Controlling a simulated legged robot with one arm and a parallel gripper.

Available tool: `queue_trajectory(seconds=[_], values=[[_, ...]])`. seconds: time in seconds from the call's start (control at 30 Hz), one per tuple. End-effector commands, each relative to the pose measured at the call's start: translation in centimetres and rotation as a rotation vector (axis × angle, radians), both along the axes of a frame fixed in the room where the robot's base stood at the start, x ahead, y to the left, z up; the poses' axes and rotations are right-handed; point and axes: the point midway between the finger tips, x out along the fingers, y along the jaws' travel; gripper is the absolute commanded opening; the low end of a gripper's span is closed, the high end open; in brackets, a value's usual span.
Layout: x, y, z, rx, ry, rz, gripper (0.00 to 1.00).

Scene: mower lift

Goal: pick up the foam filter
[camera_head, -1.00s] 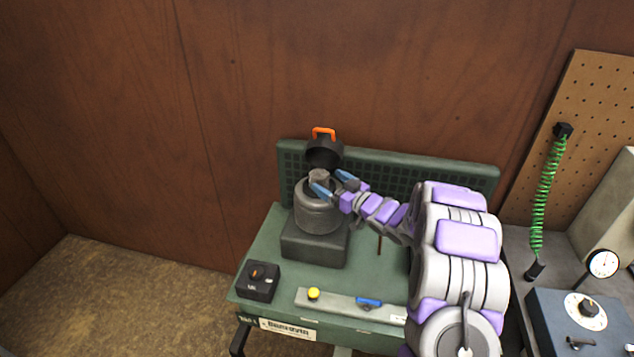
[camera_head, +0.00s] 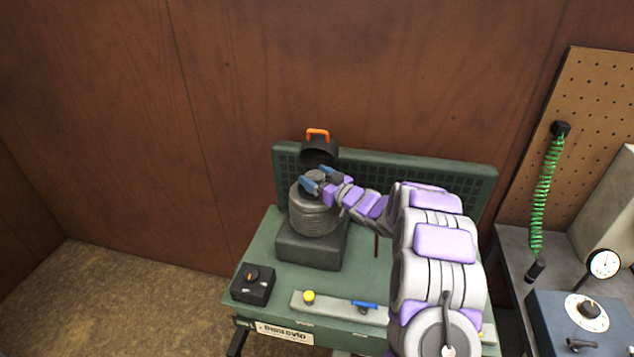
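A dark grey ribbed housing (camera_head: 313,219) stands on a dark block on the green bench. Its black lid (camera_head: 319,153) with an orange handle is swung open behind it. A small grey piece, apparently the foam filter (camera_head: 317,175), shows at the housing's open top. My gripper (camera_head: 319,178) reaches in from the right, with its two blue fingers at either side of the grey piece. The fingers partly hide the piece, and I cannot tell whether they touch it.
The green bench (camera_head: 268,239) has a raised back panel (camera_head: 420,175). A black knob box (camera_head: 253,284) sits at its front left. A light strip (camera_head: 335,307) with a yellow button and a blue part lies along the front. A grey side table with a gauge (camera_head: 603,264) stands at the right.

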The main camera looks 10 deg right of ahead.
Motion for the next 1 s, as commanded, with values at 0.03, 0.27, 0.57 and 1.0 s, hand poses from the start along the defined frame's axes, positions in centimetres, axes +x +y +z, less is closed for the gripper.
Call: queue_trajectory(seconds=[0.03, 0.27, 0.57, 1.0], values=[[0.1, -0.1, 0.0, 0.001, 0.001, -0.004, 0.66], [0.1, 0.1, 0.0, -0.001, 0.001, -0.004, 0.44], [0.1, 0.0, -0.1, -0.001, 0.001, -0.002, 0.40], [0.0, -0.2, 1.7, 0.001, -0.001, -0.004, 0.40]])
